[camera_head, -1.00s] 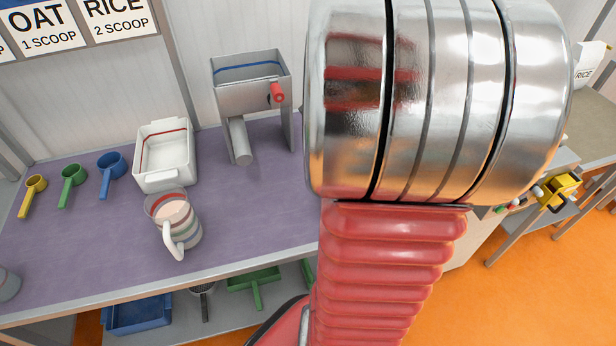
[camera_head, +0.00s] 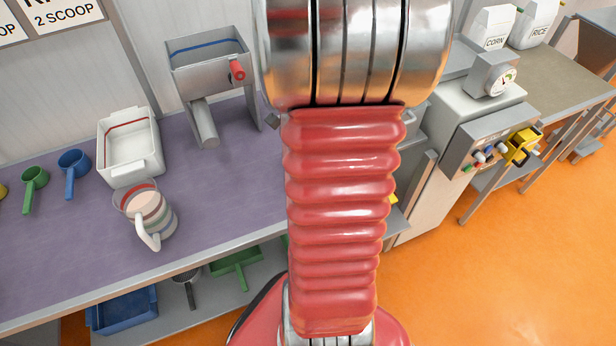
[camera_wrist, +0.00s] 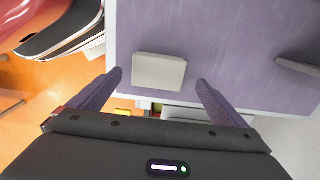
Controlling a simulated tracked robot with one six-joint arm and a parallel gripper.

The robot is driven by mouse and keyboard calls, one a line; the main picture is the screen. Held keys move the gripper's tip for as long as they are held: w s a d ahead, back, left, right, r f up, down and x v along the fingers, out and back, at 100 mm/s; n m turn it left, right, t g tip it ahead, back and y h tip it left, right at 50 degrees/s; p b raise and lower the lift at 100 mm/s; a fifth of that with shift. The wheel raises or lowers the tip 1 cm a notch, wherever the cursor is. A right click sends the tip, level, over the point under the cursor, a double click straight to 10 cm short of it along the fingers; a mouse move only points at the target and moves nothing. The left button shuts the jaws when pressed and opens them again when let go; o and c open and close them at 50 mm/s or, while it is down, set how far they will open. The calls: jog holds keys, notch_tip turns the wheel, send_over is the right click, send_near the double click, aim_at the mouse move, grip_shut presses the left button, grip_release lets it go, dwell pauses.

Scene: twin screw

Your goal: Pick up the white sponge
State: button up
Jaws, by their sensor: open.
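A white, block-shaped sponge (camera_wrist: 159,71) lies on the purple worktop (camera_wrist: 240,40) near its edge, in the wrist view. My gripper (camera_wrist: 159,78) is open, with one dark finger on each side of the sponge in the picture. The fingers look apart from the sponge, and the height between them is hard to tell. In the head view my red and silver arm covers the right part of the purple worktop, and neither the sponge nor the fingers can be made out there.
A grey hopper with a red knob (camera_head: 207,75) stands on the worktop left of my arm. A white tub (camera_head: 130,150), a striped jug (camera_head: 148,215) and scoops (camera_head: 73,172) are farther left. A machine with a dial (camera_head: 490,75) stands to the right.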

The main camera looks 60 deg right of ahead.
jog(key=shift+f, duration=0.15)
jog(key=shift+f, duration=2.55)
jog(key=shift+s, duration=0.1)
jog(key=shift+c, duration=0.7)
jog(key=c, duration=1)
jog(key=shift+r, duration=0.1)
notch_tip(320, 180, up, 10)
jog(key=shift+f, duration=0.1)
